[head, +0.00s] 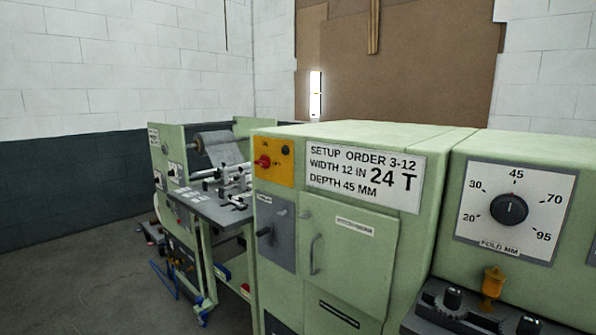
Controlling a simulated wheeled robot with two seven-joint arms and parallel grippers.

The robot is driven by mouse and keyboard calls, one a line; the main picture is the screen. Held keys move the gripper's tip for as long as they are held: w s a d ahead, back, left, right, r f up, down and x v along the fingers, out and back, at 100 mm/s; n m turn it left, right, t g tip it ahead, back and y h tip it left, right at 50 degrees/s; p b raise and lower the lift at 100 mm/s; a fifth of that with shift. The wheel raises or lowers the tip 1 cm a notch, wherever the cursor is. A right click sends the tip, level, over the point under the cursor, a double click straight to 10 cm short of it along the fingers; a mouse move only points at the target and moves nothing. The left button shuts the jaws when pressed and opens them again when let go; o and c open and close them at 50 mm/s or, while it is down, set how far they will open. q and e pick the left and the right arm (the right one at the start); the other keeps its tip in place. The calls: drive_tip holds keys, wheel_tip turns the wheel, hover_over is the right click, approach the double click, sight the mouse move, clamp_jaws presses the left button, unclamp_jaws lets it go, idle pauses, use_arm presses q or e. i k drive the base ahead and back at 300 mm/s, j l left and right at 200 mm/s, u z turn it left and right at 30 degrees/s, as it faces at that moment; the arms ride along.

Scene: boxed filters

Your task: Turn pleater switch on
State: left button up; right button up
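A pale green machine cabinet (365,220) stands in the middle of the head view. Its front has a yellow plate (284,150) with a red knob (263,161) and a small dark button (286,150). Below it is a grey panel (275,250) with a dark lever-like handle (265,231). The lettering on both is too small to read, so I cannot tell which one is the pleater switch or how it is set. Neither of my grippers is in view.
A setup order sign (364,178) is beside the yellow plate, above a door (349,258) with a handle. A fold dial (509,209) is on the right. A roller machine (205,190) stands at the left. The grey floor (70,280) is clear at the far left.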

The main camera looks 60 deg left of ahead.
sight(263, 161)
drive_tip(key=u, duration=2.15)
